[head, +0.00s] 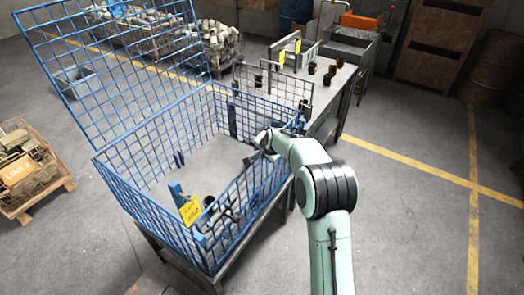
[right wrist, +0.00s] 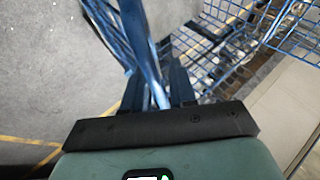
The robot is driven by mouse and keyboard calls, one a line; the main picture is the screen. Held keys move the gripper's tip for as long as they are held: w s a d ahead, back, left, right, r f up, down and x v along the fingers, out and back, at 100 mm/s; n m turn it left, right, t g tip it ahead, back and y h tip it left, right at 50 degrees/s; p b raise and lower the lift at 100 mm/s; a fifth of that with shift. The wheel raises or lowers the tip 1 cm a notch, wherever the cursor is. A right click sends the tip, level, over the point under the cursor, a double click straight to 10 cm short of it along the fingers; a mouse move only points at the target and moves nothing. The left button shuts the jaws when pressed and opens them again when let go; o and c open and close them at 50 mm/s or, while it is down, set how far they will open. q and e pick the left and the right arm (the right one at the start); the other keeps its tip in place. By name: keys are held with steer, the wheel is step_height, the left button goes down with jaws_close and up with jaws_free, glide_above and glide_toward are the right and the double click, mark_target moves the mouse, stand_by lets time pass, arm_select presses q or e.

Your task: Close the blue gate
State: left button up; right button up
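A blue wire-mesh enclosure (head: 150,208) stands around a grey table in the head view. A tall blue mesh panel (head: 115,65) rises above its far left side. A lower blue mesh panel (head: 245,200) runs along the right side; which panel is the gate I cannot tell for sure. My right gripper (head: 256,147) is at the right side of the enclosure, near the top of that lower panel. In the right wrist view a blue bar (right wrist: 152,75) runs between the fingers of my right gripper (right wrist: 157,92), which look apart, with gaps beside the bar. My left gripper is out of view.
A yellow sign (head: 191,211) hangs on the near part of the enclosure. A bench (head: 343,80) with small dark parts stands behind. A pallet of parts (head: 30,170) is at left. The floor at right (head: 410,220) is clear, with yellow lines.

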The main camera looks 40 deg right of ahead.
steer(key=shift+a+r, duration=0.1)
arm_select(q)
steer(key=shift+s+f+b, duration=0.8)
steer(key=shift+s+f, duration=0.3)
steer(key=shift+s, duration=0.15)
arm_select(e)
steer(key=v, duration=1.3)
steer(key=shift+s, duration=0.2)
